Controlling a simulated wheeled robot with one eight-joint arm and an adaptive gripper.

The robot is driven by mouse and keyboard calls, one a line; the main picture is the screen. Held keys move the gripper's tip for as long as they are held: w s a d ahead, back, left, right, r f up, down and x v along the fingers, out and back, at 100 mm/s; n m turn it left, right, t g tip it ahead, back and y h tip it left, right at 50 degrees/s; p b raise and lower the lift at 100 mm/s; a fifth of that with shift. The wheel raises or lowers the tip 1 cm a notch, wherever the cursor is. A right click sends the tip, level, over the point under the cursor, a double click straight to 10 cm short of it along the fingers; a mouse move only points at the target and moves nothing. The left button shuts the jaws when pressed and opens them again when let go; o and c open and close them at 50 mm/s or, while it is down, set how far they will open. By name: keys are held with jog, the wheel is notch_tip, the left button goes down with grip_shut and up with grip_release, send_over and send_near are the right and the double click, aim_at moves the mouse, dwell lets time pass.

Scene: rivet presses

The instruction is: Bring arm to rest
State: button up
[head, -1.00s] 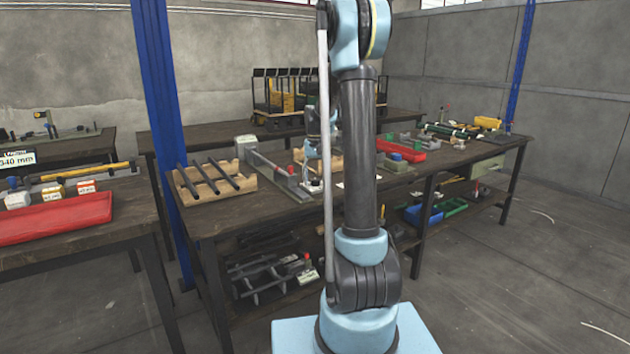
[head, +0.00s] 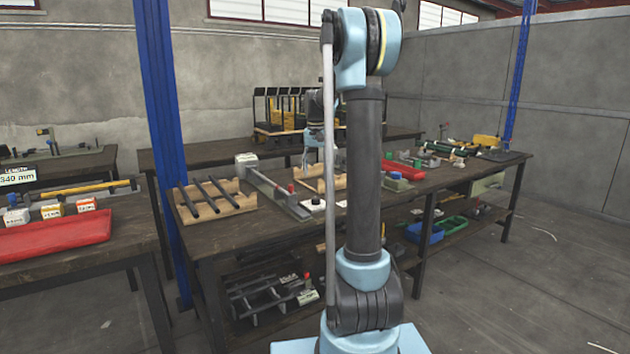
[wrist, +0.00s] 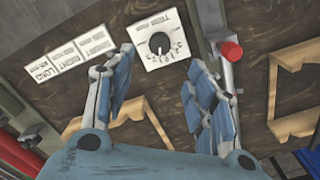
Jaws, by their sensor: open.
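In the wrist view, my gripper (wrist: 165,75) is open and empty, its two blue-padded fingers spread wide above the bench. Below the fingers lie a white dial plate (wrist: 160,40) with a black knob and several white label cards (wrist: 72,57). In the head view, my arm (head: 364,180) stands upright in the foreground and its far part reaches over the dark workbench (head: 280,232). The fingertips are not clear there, partly hidden behind my arm.
A wooden rack with dark rods (head: 215,207) and a fixture with a red knob (head: 278,190) stand on the bench. A red tray (head: 55,237) is on the left table. A blue post (head: 160,130) rises at the bench's left. Floor at the right is open.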

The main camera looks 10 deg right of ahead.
jog(key=shift+r, duration=0.25)
jog(key=s+f+n+t, duration=0.1)
jog(key=s+f, duration=0.1)
jog(key=s, duration=2.1)
jog(key=s+f+n+t, duration=0.1)
jog(key=s+f, duration=1.3)
jog(key=s, duration=0.4)
jog(key=shift+s+f+n, duration=0.3)
